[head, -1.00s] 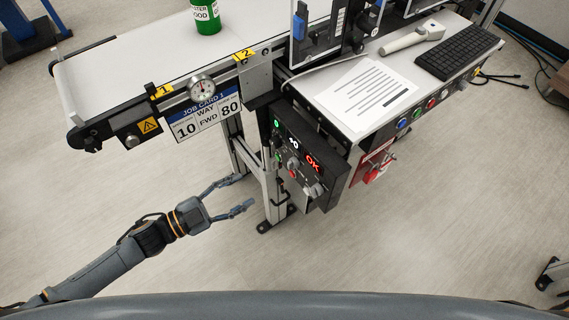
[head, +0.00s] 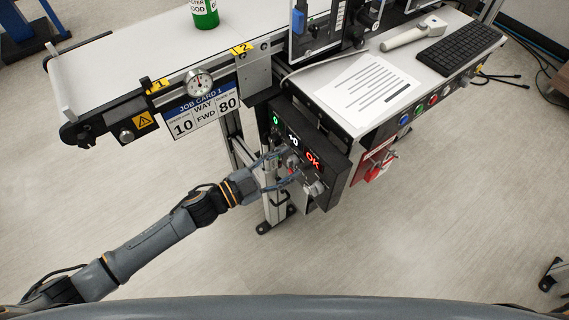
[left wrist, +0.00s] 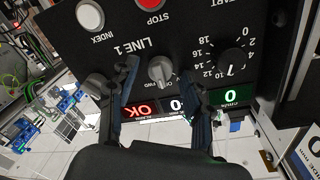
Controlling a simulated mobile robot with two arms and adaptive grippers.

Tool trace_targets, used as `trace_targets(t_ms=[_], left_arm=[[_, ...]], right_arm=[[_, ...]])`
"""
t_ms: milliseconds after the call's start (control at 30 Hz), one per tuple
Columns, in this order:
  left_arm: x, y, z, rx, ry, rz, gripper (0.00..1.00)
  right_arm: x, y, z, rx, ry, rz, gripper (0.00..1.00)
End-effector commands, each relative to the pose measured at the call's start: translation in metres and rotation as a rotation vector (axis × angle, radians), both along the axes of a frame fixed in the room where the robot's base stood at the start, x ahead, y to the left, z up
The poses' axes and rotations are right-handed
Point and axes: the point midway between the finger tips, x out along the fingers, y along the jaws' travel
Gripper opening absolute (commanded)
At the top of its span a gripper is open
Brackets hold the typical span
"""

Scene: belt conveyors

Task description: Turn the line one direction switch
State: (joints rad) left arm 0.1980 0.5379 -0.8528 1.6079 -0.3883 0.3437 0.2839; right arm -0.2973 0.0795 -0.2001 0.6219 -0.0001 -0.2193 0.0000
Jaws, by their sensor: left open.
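The line one control box (head: 334,168) is black and hangs under the conveyor. In the left wrist view its panel, marked LINE 1, shows upside down with a grey direction switch (left wrist: 161,71) by a FWD mark. My left gripper (head: 282,171) is open at the panel front. In the left wrist view its fingers (left wrist: 163,82) stand on either side of the switch with gaps; contact is not visible. In the head view the fingers partly hide the switch. My right gripper is not in view.
Around the switch are a red STOP button (left wrist: 149,4), a white INDEX button (left wrist: 90,14), a speed dial (left wrist: 229,66) and lit displays (left wrist: 140,110). A job card (head: 203,112) hangs on the conveyor (head: 130,55), left of the box. Open floor lies below.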

Motion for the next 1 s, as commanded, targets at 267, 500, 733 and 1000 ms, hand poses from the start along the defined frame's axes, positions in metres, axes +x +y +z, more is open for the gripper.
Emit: trace_targets(t_ms=[267, 500, 733, 1000], left_arm=[[-0.0003, 0.0002, 0.0001, 0.0, 0.0, 0.0, 0.17], [-0.0003, 0.0002, 0.0001, 0.001, -0.002, 0.0, 0.0], [-0.0005, 0.0, 0.0004, 0.031, -0.044, 0.0, 0.0], [-0.0013, -0.0005, 0.0006, 0.135, -0.188, -0.001, 0.0]], right_arm=[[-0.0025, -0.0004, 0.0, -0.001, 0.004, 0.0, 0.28], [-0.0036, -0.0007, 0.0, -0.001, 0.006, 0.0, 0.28], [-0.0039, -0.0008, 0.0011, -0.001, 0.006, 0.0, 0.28], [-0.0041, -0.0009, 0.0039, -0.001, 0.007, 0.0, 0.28]])
